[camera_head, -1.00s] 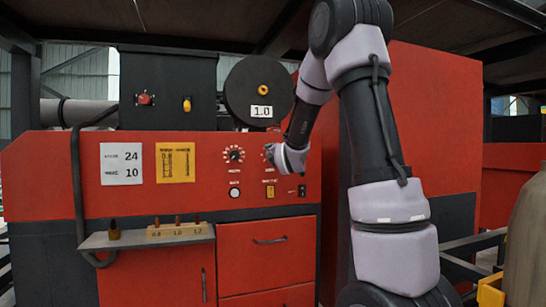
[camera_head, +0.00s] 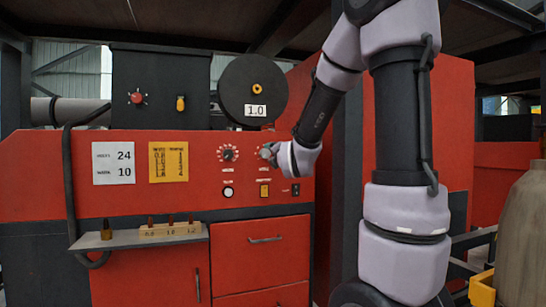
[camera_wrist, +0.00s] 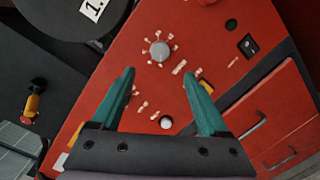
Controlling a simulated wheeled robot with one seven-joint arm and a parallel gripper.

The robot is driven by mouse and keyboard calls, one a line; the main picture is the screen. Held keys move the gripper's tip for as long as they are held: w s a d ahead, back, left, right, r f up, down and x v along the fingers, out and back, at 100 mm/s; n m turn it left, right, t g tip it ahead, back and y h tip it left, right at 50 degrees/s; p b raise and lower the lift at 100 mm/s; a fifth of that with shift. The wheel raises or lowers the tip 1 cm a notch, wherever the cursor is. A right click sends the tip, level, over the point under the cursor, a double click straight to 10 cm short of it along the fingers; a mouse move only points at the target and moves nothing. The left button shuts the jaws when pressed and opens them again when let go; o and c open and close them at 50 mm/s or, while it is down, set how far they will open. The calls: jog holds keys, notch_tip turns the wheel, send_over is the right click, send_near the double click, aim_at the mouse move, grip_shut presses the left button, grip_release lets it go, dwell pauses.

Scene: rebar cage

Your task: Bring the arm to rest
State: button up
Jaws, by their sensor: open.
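My arm (camera_head: 404,120) reaches up and across the right half of the head view, bent toward the red machine (camera_head: 60,175). My gripper (camera_wrist: 160,88) shows in the wrist view with two green fingers spread apart and nothing between them. It faces the machine's control panel. A grey knob (camera_wrist: 159,51) with white marks around it lies just beyond the fingertips, apart from them as far as I can tell. In the head view the wrist is close to the right-hand knob (camera_head: 266,152), and the fingers are hardly visible there.
A left knob (camera_head: 228,153), a white button (camera_head: 228,192) and a black switch (camera_head: 295,189) are on the panel. A black spool (camera_head: 253,90) marked 1.0 sits above. A small shelf (camera_head: 130,240) juts out at left. A brown cylinder (camera_head: 523,235) stands at right.

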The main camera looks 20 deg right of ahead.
jog(key=s+a+f+m+g+y, duration=0.2)
jog(key=s+m+g, duration=0.3)
jog(key=s+m, duration=0.9)
jog(key=s+a+f+m+g+y, duration=0.1)
jog(key=s+a+f+m+g, duration=0.2)
jog(key=s+m, duration=1.1)
jog(key=a+g, duration=0.1)
jog(key=g, duration=0.2)
jog(key=shift+s+a+f+y, duration=0.35)
jog(key=shift+s+f+y, duration=0.05)
